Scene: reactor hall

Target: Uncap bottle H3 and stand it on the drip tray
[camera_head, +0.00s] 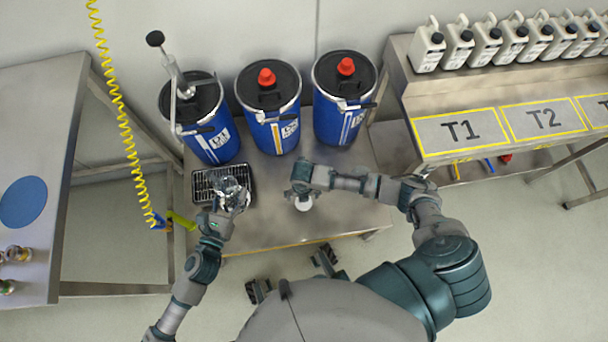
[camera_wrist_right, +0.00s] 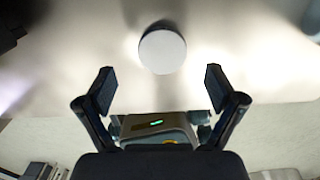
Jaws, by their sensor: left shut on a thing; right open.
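The drip tray (camera_head: 198,188), a dark tray with a metal grid, sits at the left of the low steel table. My left gripper (camera_head: 233,190) is over its right part, shut on a clear, glassy bottle (camera_head: 229,184), which I take for bottle H3. Its label cannot be read and the gripper partly hides it. Whether it touches the grid I cannot tell. A round white cap (camera_head: 305,203) lies on the table under my right gripper (camera_head: 301,190). In the right wrist view the cap (camera_wrist_right: 162,50) is beyond the fingertips, and the right gripper (camera_wrist_right: 160,85) is open and empty.
Blue drums (camera_head: 268,110) stand along the table's back; the left one carries a hand pump (camera_head: 178,80). A yellow coiled hose (camera_head: 118,110) hangs at left. White jugs (camera_head: 485,45) line a shelf at right, behind the marked T1 area (camera_head: 460,132). The table's front right is clear.

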